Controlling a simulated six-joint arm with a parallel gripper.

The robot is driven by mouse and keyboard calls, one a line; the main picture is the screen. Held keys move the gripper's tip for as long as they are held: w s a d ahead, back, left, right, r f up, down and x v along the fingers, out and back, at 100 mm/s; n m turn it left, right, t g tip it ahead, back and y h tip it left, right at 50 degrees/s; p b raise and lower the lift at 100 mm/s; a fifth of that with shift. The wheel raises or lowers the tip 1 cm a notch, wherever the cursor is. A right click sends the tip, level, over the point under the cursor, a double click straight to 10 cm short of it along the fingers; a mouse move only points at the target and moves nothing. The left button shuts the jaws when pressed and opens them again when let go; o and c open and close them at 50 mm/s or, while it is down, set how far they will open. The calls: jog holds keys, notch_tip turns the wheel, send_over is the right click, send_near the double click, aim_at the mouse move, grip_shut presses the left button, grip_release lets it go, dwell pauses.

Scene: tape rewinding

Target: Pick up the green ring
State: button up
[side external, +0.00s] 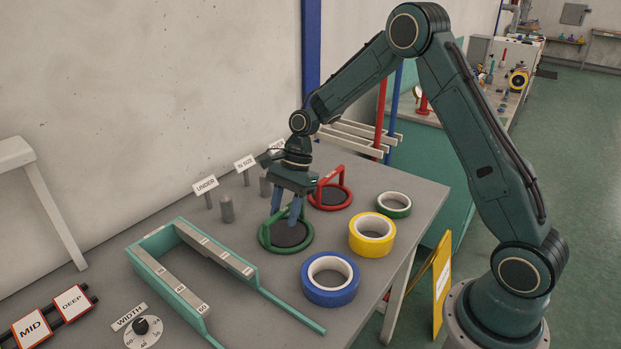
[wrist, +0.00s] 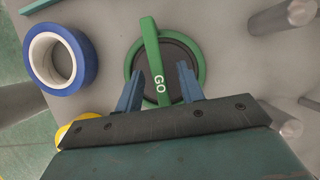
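The green ring (side external: 306,245) lies flat on the grey table around a dark disc, with a green handle arching over it. My gripper (side external: 285,218) is above the ring, pointing down. In the wrist view my gripper (wrist: 161,70) is open, with one blue finger on each side of the handle and small gaps visible. Part of the ring's near side is hidden by the gripper body.
A red ring (side external: 347,200) with a similar handle lies just behind. A blue tape roll (side external: 330,294), yellow roll (side external: 371,250) and green-and-white roll (side external: 394,212) stand to the right. A teal frame (side external: 150,262) is at left. Grey posts (side external: 227,209) stand behind.

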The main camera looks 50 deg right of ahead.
jog(key=shift+f, duration=0.25)
dwell(0.4)
grip_shut()
